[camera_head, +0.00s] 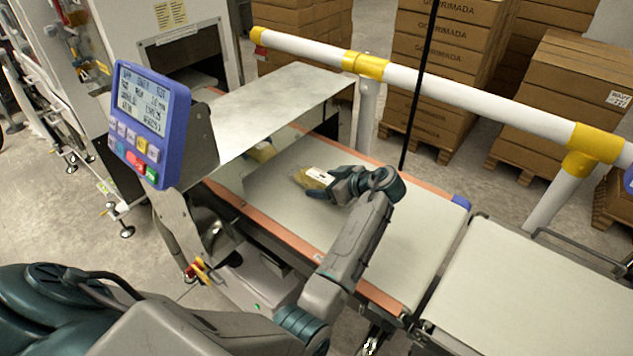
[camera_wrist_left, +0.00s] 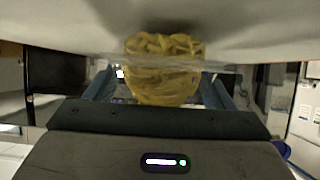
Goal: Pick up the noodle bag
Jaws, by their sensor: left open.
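The noodle bag (camera_head: 313,178), clear with yellow noodles and a white label, lies on the pale belt (camera_head: 290,215) of the checkweigher. My left gripper (camera_head: 327,188) is at the bag's right side, low over the belt, with its jaws open. In the left wrist view the bag (camera_wrist_left: 163,70) is in the middle, between the two open fingers, with its lower part hidden behind the gripper body. Whether the fingers touch the bag, I cannot tell. My right gripper is in neither view.
A second yellow item (camera_head: 262,152) sits on the belt behind, partly under a metal cover (camera_head: 285,105). A blue display unit (camera_head: 150,122) stands at the left. A white and yellow guard rail (camera_head: 450,88) runs behind the belt. Another belt (camera_head: 520,290) lies at the right, bare.

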